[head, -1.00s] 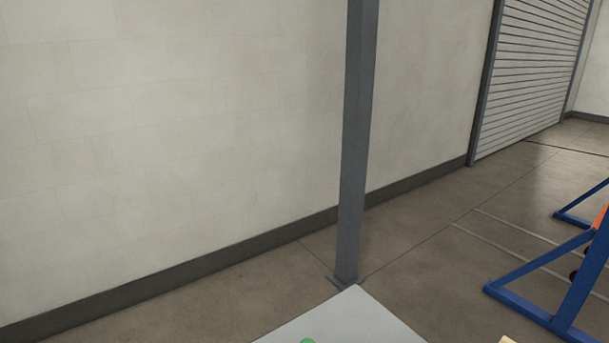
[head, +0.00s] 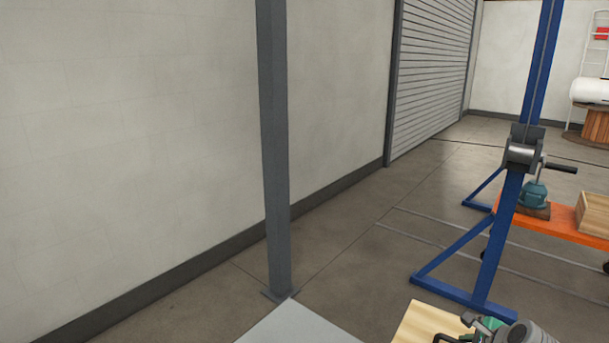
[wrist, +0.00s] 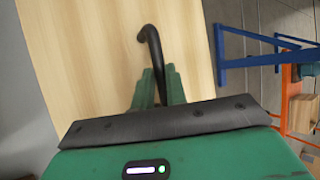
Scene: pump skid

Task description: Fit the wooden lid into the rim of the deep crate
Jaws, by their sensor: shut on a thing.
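The wooden lid is a pale, flat board (wrist: 90,50) with a dark bent handle (wrist: 153,45), filling much of the wrist view. My gripper (wrist: 160,88) has green fingers shut on the handle. In the head view a corner of the lid (head: 422,322) shows at the bottom edge, with my gripper (head: 482,327) beside it, partly cut off. A wooden crate (head: 596,214) stands on an orange cart at the right edge. It is partly cut off, and I cannot tell whether it is the deep crate. The lid is apart from it.
A blue gantry frame (head: 493,245) with a winch stands between the lid and the orange cart (head: 562,226). A teal device (head: 534,194) sits on the cart. A grey post (head: 275,150) stands by the wall. A pale grey surface (head: 297,325) lies at the bottom.

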